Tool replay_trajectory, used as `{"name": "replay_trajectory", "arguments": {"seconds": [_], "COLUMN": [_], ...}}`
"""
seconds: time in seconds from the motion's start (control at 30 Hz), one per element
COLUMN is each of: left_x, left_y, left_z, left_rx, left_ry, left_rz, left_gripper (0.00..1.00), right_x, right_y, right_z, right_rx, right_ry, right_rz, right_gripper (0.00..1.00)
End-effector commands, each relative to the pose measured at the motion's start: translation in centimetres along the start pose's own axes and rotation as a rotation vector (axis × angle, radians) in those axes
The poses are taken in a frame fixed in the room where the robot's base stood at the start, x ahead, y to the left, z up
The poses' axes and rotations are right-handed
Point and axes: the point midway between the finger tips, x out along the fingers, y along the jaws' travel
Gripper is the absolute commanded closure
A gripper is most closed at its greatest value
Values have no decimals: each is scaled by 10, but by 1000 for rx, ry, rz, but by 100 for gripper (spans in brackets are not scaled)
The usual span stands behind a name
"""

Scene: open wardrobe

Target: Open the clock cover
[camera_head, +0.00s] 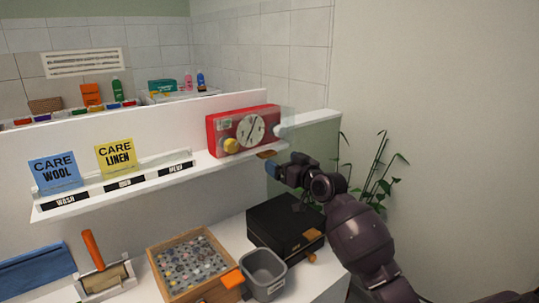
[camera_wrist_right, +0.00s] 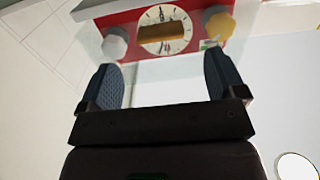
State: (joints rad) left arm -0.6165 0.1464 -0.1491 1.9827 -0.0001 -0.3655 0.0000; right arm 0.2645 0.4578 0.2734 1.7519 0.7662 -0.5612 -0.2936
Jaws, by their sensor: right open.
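The red clock (camera_head: 240,130) stands on the right end of the white shelf, with a round pale dial and a yellow knob. It shows inverted at the top of the right wrist view (camera_wrist_right: 85,45). A faint clear pane, which looks like the clock cover (camera_head: 287,122), extends around its front and right side. A brown tab (camera_head: 266,154) sits low at the front; in the wrist view the tab (camera_wrist_right: 163,31) overlaps the dial. My right gripper (camera_head: 273,169) is open and empty, just below and right of the tab, apparently apart from it. My left gripper is out of view.
The shelf (camera_head: 120,191) carries blue and yellow care cards on its left. Below are a black box (camera_head: 285,224), a grey bin (camera_head: 263,271) and a wooden tray (camera_head: 160,254) of small pieces. A plant (camera_head: 375,170) stands right, behind my right arm.

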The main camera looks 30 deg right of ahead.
Motion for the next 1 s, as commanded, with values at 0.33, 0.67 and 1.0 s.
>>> {"name": "replay_trajectory", "arguments": {"seconds": [0.33, 0.67, 1.0], "left_x": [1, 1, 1], "left_y": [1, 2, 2], "left_z": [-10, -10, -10], "left_rx": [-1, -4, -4], "left_ry": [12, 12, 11], "left_rz": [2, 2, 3], "left_gripper": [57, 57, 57], "right_x": [53, 69, 69], "right_y": [0, 0, 0], "right_z": [-1, 0, 0], "right_rx": [1, -1, -1], "right_ry": [1, -1, 0], "right_rz": [0, 1, 0], "right_gripper": [11, 11, 28]}}
